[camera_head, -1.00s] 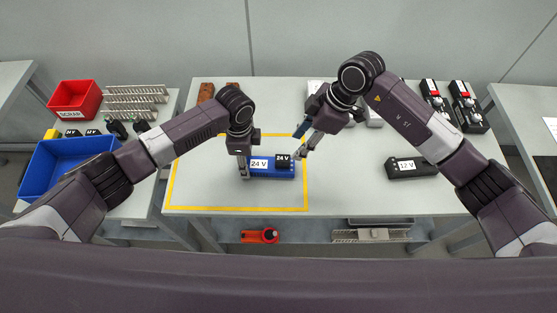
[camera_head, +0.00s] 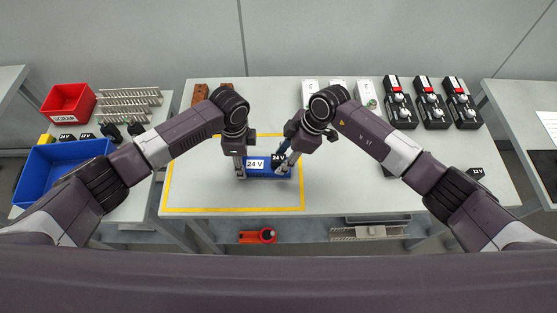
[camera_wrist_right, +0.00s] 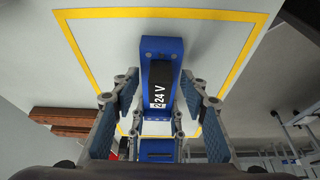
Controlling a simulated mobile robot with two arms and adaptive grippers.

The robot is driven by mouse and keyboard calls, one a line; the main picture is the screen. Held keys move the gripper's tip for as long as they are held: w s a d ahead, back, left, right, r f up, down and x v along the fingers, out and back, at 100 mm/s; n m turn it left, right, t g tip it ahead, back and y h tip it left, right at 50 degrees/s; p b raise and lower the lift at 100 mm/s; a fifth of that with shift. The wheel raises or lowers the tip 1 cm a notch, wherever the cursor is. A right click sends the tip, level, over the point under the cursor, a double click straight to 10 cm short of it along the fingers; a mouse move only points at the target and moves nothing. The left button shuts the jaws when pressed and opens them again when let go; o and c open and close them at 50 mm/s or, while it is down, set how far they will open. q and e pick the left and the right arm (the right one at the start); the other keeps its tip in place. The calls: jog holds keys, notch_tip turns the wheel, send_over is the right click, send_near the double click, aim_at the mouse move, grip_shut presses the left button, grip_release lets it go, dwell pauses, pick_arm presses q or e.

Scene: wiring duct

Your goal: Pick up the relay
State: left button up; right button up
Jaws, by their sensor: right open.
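The relay (camera_head: 278,158) is a small black block marked 24 V. It sits on the right part of a blue base (camera_head: 268,174) that has its own 24 V label. In the right wrist view the relay (camera_wrist_right: 160,85) lies between the spread fingers of my right gripper (camera_wrist_right: 160,100). My right gripper (camera_head: 281,168) is open, tilted down at the relay and partly covering it in the head view. My left gripper (camera_head: 240,174) is at the base's left end, its fingers along both sides of the base, seemingly shut on it.
A yellow outline (camera_head: 230,209) surrounds the base on the grey table. Black devices (camera_head: 430,102) and white boxes (camera_head: 338,92) stand at the back. Brown blocks (camera_head: 200,94) are at the back left. A red scrap bin (camera_head: 69,103) and blue bin (camera_head: 60,170) are on the left table.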

aim_at(283, 158)
jog(key=shift+c, duration=0.6)
grip_shut()
jog(key=shift+r, duration=0.1)
notch_tip(283, 158, up, 10)
jog(key=shift+f, duration=0.1)
jog(key=shift+r, duration=0.2)
jog(key=shift+r, duration=1.8)
